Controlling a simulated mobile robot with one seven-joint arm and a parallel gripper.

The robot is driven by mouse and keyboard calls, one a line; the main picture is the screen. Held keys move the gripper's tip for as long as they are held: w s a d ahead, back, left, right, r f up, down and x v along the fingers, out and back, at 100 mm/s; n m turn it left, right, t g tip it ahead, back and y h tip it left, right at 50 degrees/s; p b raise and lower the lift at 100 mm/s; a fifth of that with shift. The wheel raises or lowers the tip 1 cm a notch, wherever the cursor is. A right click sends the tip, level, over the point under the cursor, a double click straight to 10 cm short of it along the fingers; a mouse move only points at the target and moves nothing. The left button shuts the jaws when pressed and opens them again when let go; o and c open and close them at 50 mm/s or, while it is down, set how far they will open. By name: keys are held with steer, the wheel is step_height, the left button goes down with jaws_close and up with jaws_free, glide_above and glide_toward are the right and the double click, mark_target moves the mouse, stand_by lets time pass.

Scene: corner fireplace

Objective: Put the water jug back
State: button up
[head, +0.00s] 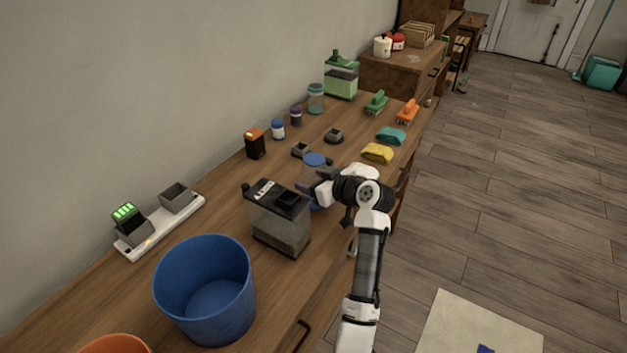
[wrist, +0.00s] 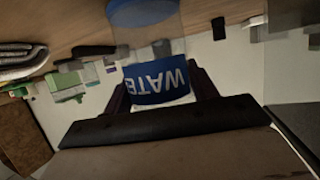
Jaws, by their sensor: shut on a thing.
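The water jug (head: 314,161) has a blue lid and a clear body, and it is near the front edge of the wooden bench. In the wrist view its blue label (wrist: 158,84) with white letters shows upside down between the fingers. My gripper (head: 316,190) is shut on the jug's body; its dark fingers also show in the wrist view (wrist: 161,94), one on each side of the label. The jug's lower part is hidden by my gripper and the black-topped container, so I cannot tell whether it touches the bench.
A clear container with a black top (head: 279,225) stands just left of the jug. A blue bucket (head: 206,290) is nearer. Behind are small dark scales (head: 334,136), a yellow cloth (head: 377,153), a teal cloth (head: 391,135) and brushes (head: 376,103). Open floor lies right.

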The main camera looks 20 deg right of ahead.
steer(key=o, duration=1.1)
steer(key=shift+f, duration=0.1)
steer(key=shift+r+p, duration=0.3)
steer(key=shift+p, duration=0.05)
steer(key=b+v, duration=0.2)
steer(key=v, duration=1)
steer(key=shift+b, duration=0.3)
